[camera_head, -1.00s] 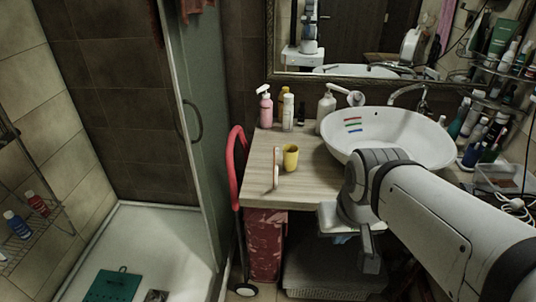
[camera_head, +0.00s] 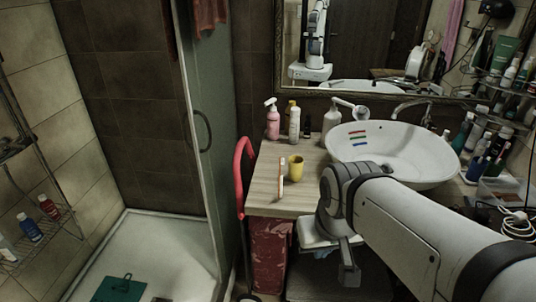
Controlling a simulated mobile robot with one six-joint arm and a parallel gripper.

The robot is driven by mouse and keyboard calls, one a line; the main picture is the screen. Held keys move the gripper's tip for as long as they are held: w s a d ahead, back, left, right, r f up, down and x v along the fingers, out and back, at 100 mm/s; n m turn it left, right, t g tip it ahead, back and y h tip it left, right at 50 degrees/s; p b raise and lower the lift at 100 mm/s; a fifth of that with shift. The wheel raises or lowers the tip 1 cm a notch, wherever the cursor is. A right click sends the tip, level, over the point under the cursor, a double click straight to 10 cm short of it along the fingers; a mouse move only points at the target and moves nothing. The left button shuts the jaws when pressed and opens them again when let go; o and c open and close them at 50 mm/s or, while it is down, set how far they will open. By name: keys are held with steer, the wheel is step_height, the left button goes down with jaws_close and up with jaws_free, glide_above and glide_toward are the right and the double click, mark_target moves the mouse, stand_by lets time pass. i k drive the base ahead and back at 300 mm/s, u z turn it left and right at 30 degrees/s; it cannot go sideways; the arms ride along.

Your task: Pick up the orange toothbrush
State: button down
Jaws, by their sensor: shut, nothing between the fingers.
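A slim orange and white item that looks like the orange toothbrush (camera_head: 281,180) is on the wooden counter (camera_head: 262,188), close to its front edge. It is beside the yellow cup (camera_head: 295,168), on the cup's left. I cannot tell whether it lies flat or stands. My gripper (camera_head: 349,273) hangs below the wrist, in front of the counter and lower than its top. It is shut and empty, right of the toothbrush and apart from it.
A white basin (camera_head: 420,165) with red, green and blue strips inside stands right of the cup. A pink bottle (camera_head: 272,122) and other bottles stand at the back. A red-handled item (camera_head: 240,175) is at the counter's left side. Crowded shelves are at right.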

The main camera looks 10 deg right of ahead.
mark_target(281, 160)
steer(key=i, duration=0.9)
steer(key=z, duration=0.1)
steer(key=k, duration=0.75)
steer(key=z, duration=1.05)
steer(key=i, duration=0.3)
steer(key=u, duration=0.2)
